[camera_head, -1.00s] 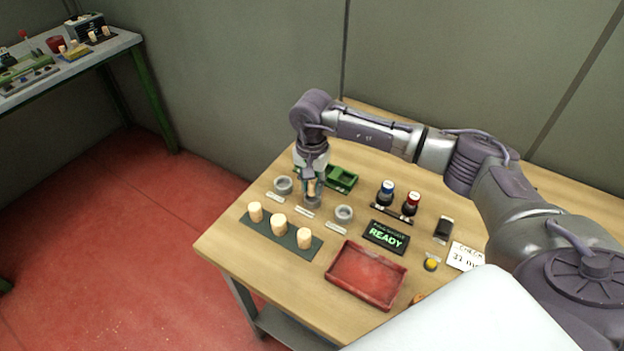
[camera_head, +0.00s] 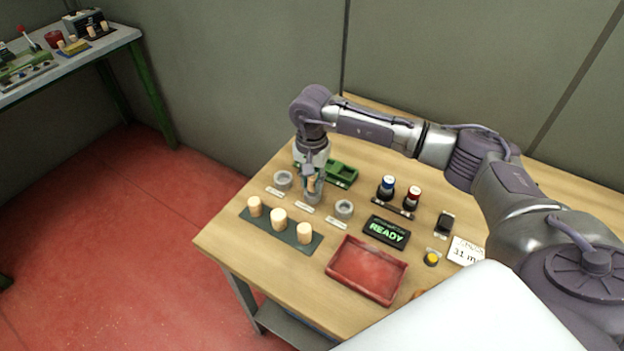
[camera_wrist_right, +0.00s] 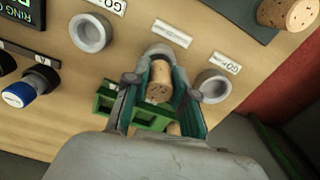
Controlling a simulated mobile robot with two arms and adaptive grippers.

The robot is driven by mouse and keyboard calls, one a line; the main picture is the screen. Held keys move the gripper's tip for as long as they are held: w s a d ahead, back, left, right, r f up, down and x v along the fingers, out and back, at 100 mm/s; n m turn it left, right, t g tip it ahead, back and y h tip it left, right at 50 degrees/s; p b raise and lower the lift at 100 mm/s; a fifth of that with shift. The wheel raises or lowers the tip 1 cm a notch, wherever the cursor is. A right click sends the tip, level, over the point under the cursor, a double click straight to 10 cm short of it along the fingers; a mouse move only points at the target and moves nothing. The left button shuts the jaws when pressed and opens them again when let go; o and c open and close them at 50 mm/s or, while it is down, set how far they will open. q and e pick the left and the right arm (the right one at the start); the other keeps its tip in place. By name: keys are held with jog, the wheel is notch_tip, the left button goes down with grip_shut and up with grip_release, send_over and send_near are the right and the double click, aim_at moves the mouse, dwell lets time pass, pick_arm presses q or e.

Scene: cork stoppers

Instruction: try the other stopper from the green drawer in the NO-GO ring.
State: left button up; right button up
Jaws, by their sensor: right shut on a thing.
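My right gripper (camera_head: 312,188) points down at the middle grey ring (camera_head: 313,200) of a row of three. In the right wrist view its fingers (camera_wrist_right: 158,92) are shut on a cork stopper (camera_wrist_right: 160,82). The stopper's far end is at the middle ring (camera_wrist_right: 155,50); I cannot tell whether it is inside or just above. The middle ring's label (camera_wrist_right: 172,33) is too blurred to read. The green drawer unit (camera_head: 343,172) is just behind the gripper. Part of a pale stopper (camera_wrist_right: 173,129) shows there in the wrist view. My left gripper is not in view.
The other two rings (camera_head: 283,179) (camera_head: 344,208) flank the gripper closely. Three stoppers stand on a dark mat (camera_head: 262,226) in front. A red tray (camera_head: 367,270), a READY display (camera_head: 386,232) and blue-capped (camera_head: 387,187) and red-capped (camera_head: 412,197) items are to the right.

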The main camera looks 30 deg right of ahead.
jog(key=shift+f+b, duration=0.6)
dwell(1.1)
jog(key=o, duration=0.8)
jog(key=shift+r, duration=0.1)
notch_tip(320, 180, up, 12)
jog(key=shift+f, duration=0.1)
dwell(0.7)
